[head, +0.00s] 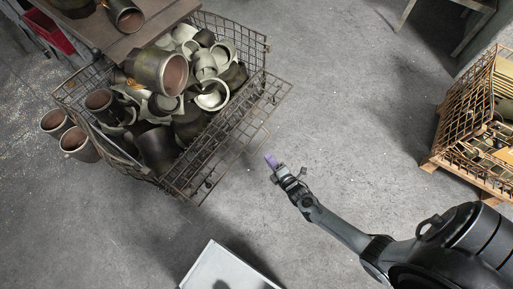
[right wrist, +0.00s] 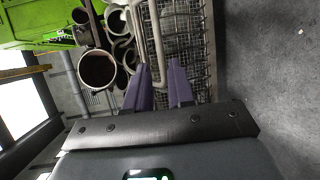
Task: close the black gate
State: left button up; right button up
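The black gate (head: 232,137) is a dark wire-mesh panel on the right side of a wire crate full of metal pipe pieces. It hangs folded outward and down from the crate in the head view. Its mesh also shows in the right wrist view (right wrist: 190,38), beyond my fingers. My right gripper (head: 272,162) has purple fingers and is just right of the gate's outer edge. In the right wrist view its fingers (right wrist: 161,88) are apart, with a pale bent bar seen beyond the gap. Contact with the gate cannot be told. My left gripper is not in view.
The wire crate (head: 261,44) holds several pipe pieces (head: 205,65). Loose pipes (head: 76,141) stand at its left. Another rusty wire crate (head: 449,120) stands at the right. A pale panel (head: 225,270) lies at the bottom. The grey floor between is clear.

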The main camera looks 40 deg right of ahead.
jog(key=w+d+f+b, duration=0.1)
jog(key=w+b, duration=0.4)
jog(key=w, duration=0.5)
jog(key=shift+w+f, duration=0.25)
jog(key=shift+f, duration=0.05)
grip_shut()
